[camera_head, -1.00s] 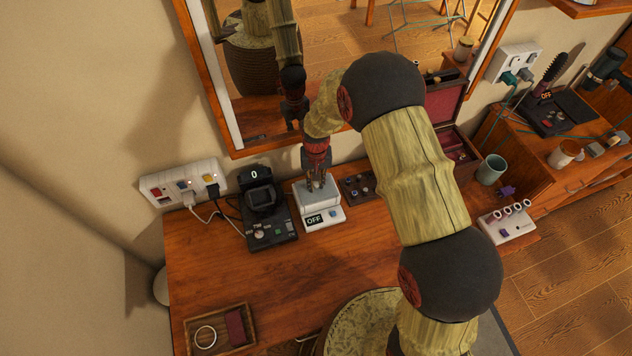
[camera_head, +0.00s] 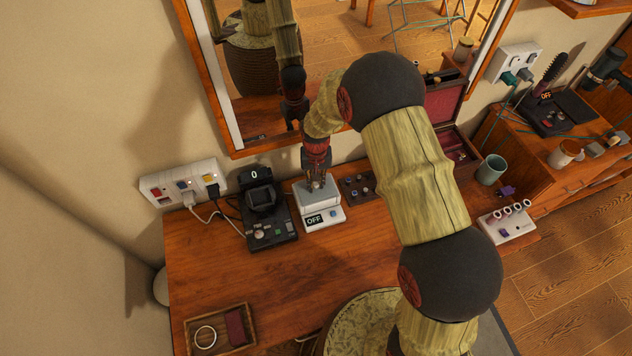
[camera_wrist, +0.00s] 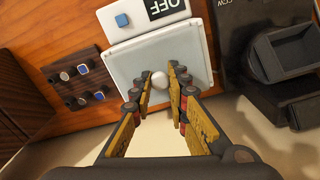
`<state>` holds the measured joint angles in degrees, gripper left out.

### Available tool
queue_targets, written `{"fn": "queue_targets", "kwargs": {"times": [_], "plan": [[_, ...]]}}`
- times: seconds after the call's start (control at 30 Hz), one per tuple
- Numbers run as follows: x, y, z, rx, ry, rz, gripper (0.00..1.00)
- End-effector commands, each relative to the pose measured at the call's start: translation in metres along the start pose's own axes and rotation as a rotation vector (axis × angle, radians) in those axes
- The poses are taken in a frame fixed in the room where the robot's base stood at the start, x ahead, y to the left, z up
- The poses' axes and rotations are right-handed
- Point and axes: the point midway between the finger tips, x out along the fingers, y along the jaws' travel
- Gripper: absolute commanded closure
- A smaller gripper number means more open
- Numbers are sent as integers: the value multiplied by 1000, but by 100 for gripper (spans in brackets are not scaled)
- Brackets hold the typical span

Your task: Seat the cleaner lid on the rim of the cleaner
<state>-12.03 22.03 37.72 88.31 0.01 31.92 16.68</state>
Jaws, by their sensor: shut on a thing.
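The cleaner (camera_head: 327,217) is a white box with an OFF display and a blue button, standing on the wooden table near the wall. It also shows in the wrist view (camera_wrist: 139,22). The pale grey cleaner lid (camera_head: 314,198) is a square plate over the cleaner's top. In the wrist view, the lid (camera_wrist: 125,65) has a round white knob. My gripper (camera_head: 317,183) points down above the lid. In the wrist view, my gripper (camera_wrist: 160,74) has its fingers shut on the knob. I cannot tell whether the lid touches the rim all around.
A black device (camera_head: 268,222) with a dark cradle stands close on the left. A dark block with small knobs (camera_head: 359,188) stands close on the right. A power strip (camera_head: 184,184) is at the wall, and a tray (camera_head: 250,322) lies at the front left. The table's middle is clear.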

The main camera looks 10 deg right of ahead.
Motion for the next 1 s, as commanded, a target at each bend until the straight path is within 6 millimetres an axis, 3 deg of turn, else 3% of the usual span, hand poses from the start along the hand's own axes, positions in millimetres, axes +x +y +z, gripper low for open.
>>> {"fn": "queue_targets", "kwargs": {"times": [0.53, 0.57, 0.9, 1.0], "plan": [[12, 0, 0, 0, 0, 0, 100], [12, 0, 0, 0, 0, 0, 83], [12, 0, 0, 0, 0, 0, 63], [12, 0, 0, 0, 0, 0, 62]]}}
